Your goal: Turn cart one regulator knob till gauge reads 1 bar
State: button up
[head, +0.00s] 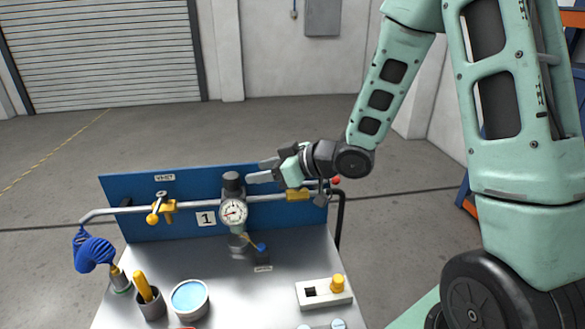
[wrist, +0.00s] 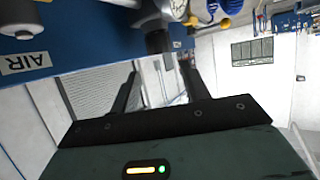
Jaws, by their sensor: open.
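The black regulator knob (head: 233,184) stands upright on top of the regulator at the blue panel of cart one, whose plate (head: 206,219) reads "1". The round white gauge (head: 233,212) faces the head camera just below the knob; its reading is too small to tell. My gripper (head: 257,171) is open and empty, just right of the knob, with its fingers pointing left at it. In the wrist view my gripper (wrist: 160,70) has its two dark fingers apart. A dark cylinder, apparently the knob (wrist: 157,41), shows beyond and between the fingertips, with part of the gauge (wrist: 178,8) near the top edge.
A metal pipe with a yellow-handled valve (head: 160,211) runs along the blue panel (head: 140,190).

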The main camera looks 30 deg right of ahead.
jog(key=b+v, duration=0.5)
jog(key=v, duration=0.3)
jog(key=shift+b, duration=0.4)
jog(key=shift+w+a, duration=0.1)
jog(key=shift+w, duration=0.05)
jog(key=s+a+f+m+g+h, duration=0.1)
jog(key=s+a+f+g+h, duration=0.65)
jog(key=s+a, duration=0.5)
jog(key=s+a+f+n+g, duration=0.1)
jog(key=s+a+g, duration=0.2)
jog(key=s, duration=0.8)
jog(key=shift+a+f, duration=0.25)
